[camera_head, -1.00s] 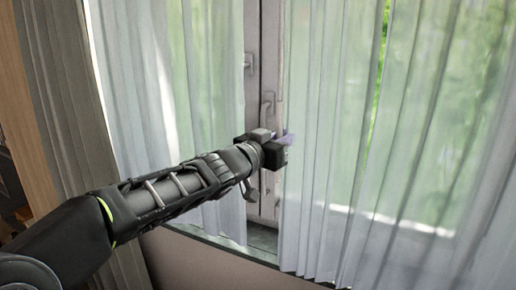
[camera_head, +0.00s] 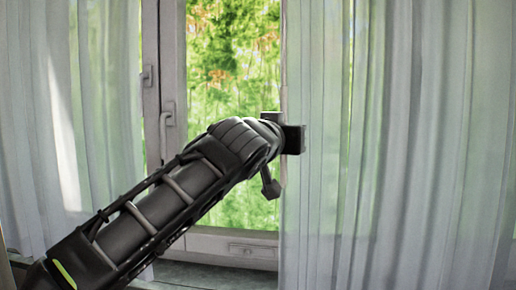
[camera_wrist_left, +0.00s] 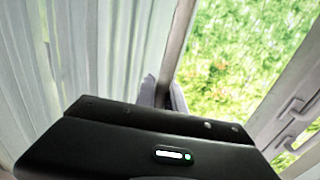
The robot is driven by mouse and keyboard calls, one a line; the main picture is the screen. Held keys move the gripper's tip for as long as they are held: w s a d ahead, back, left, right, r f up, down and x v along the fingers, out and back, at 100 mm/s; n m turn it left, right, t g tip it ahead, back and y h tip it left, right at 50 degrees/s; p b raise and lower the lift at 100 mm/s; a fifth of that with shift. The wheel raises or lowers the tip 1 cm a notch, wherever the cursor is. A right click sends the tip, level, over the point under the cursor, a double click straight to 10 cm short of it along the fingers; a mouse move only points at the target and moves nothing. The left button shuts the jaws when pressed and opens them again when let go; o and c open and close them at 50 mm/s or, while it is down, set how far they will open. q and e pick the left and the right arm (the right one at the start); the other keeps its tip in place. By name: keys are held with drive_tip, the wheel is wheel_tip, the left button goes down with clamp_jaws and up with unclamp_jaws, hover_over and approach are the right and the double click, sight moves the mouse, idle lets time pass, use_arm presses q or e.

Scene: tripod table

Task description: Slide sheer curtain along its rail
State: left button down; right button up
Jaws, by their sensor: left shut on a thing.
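A sheer pale curtain (camera_head: 400,150) hangs in folds over the right side of the window in the head view. It also shows on the left of the left wrist view (camera_wrist_left: 90,55). My left gripper (camera_head: 292,138) is at the curtain's left edge, shut on it about halfway up the picture. The gripper body hides most of the grip, and only the fingertips (camera_wrist_left: 162,95) show in the wrist view. A second sheer curtain (camera_head: 85,120) hangs at the left. The rail is out of view. My right gripper is not in view.
Between the curtains is a bare window pane (camera_head: 232,80) with greenery behind it. A window handle (camera_head: 167,125) sticks out of the frame left of it. A sill (camera_head: 215,276) runs below.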

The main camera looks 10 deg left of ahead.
use_arm(q)
drive_tip(key=d+p, duration=1.1)
drive_tip(key=d, duration=2)
drive_tip(key=shift+w, duration=0.35)
drive_tip(key=shift+r, duration=0.1)
drive_tip(key=c, duration=1.4)
unclamp_jaws()
drive_tip(key=shift+c, duration=0.2)
drive_tip(key=s+a+b, duration=0.1)
drive_tip(key=s+b, duration=0.4)
drive_tip(key=s, duration=0.2)
drive_tip(key=shift+s+a, duration=0.25)
drive_tip(key=shift+s, duration=0.05)
